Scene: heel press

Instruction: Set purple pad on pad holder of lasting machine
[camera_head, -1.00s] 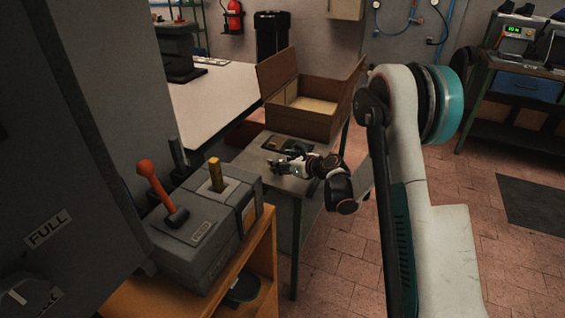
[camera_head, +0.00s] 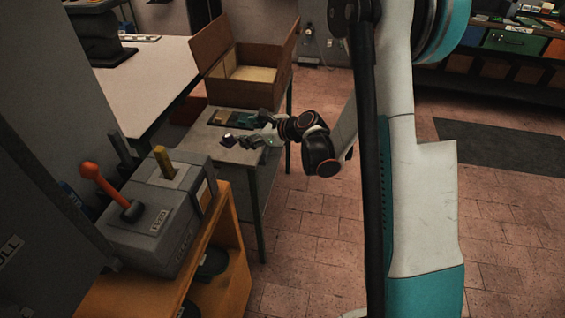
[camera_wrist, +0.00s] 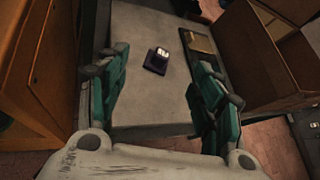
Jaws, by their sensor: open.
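A small dark purple pad (camera_wrist: 154,68) with a pale top part lies on the grey table in the wrist view, between and beyond my fingertips. In the head view the purple pad (camera_head: 228,140) shows small near the table's front edge, just left of my gripper (camera_head: 250,141). My gripper is open and empty, with its teal fingers on both sides of the pad's line in the wrist view. I cannot make out a pad holder. A large dark machine body stands at the left edge of the head view; I cannot tell whether it is the lasting machine.
The grey table (camera_head: 215,152) bears a dark tray (camera_head: 236,117) behind the pad and an open cardboard box (camera_head: 245,90) at the back. A grey box with an orange lever (camera_head: 155,220) stands on an orange shelf (camera_head: 228,252) at front left. Tiled floor lies open at right.

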